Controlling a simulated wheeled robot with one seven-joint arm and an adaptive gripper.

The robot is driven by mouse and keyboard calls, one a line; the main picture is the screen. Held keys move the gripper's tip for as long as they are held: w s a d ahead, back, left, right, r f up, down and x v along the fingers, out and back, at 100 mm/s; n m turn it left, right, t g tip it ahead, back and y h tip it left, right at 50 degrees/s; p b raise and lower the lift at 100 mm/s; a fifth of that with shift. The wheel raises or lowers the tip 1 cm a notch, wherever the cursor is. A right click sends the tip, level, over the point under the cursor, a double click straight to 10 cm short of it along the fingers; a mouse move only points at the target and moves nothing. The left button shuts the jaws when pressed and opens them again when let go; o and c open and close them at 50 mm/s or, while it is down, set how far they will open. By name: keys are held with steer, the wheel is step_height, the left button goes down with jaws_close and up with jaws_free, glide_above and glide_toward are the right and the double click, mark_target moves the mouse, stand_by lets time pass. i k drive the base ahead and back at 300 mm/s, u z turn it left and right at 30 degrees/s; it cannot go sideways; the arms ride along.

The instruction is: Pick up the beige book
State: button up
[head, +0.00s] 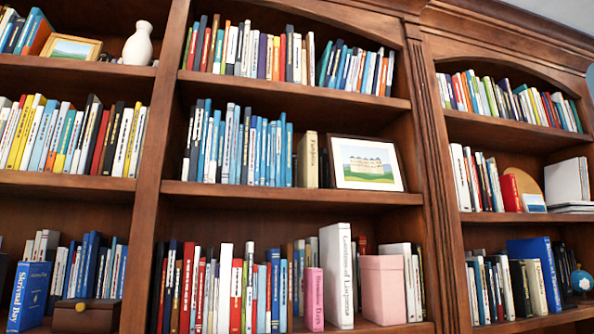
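A beige book (308,160) stands upright on the middle shelf of the central bookcase. Its spine faces me and carries dark lettering too small to read for certain. It is at the right end of a row of mostly blue books (240,145). A framed picture (366,163) stands close on its right. My gripper does not show in the head view.
The middle shelf's front edge (290,195) runs below the book. On the shelf below stand a large off-white book (337,275), a pink book (314,298) and a pink box (383,290). Wooden uprights (147,200) separate the bays. A white vase (139,45) stands upper left.

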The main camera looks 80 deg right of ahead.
mark_target(307, 173)
steer(key=z, duration=1.8)
